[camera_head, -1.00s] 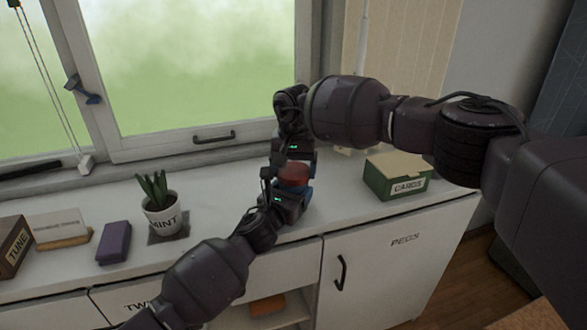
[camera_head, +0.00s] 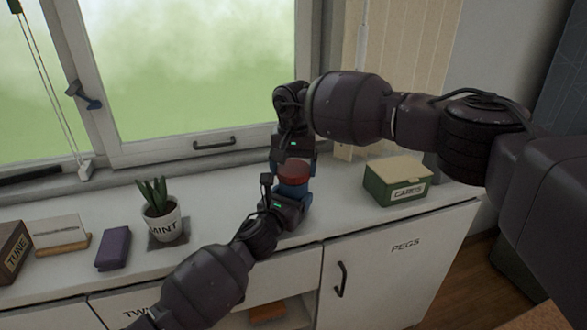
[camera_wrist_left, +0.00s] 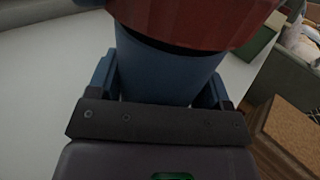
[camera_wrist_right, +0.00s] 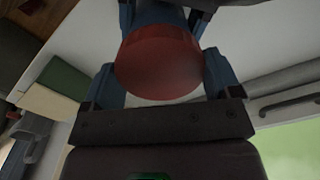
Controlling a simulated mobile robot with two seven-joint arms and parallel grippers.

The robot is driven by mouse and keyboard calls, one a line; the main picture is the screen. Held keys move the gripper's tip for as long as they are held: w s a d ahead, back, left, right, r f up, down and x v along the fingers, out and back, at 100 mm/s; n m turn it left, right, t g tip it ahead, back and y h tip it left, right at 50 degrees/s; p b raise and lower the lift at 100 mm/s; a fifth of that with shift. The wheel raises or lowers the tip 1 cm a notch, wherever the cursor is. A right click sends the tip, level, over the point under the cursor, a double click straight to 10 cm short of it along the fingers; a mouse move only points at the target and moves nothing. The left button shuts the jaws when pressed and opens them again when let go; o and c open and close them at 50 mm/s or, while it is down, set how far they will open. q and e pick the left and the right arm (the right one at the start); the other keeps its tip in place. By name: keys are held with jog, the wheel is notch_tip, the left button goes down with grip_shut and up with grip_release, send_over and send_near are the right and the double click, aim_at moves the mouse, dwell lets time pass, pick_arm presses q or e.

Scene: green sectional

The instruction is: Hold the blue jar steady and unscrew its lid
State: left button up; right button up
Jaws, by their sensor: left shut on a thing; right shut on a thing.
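The blue jar (camera_wrist_left: 165,72) stands upright on the white countertop, with the red lid (camera_head: 293,171) on top. My left gripper (camera_head: 291,192) comes from the front and is shut on the jar's body, with a finger on each side in the left wrist view. My right gripper (camera_head: 293,160) comes from behind and above and is shut on the lid. The lid (camera_wrist_right: 160,65) sits between its fingers in the right wrist view. A dark band shows between lid and jar in the left wrist view; I cannot tell whether it is a gap. The grippers hide much of the jar.
A potted plant marked MINT (camera_head: 161,222) and a purple block (camera_head: 113,248) stand to the left. A green CARDS box (camera_head: 397,181) stands to the right, below my right arm. The window (camera_head: 190,70) is behind. The counter's front edge is close to the jar.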

aim_at(294, 168)
jog(key=shift+r, duration=0.1)
jog(key=shift+r, duration=1.9)
pick_arm(q)
jog(key=o, duration=1.7)
jog(key=shift+o, duration=0.2)
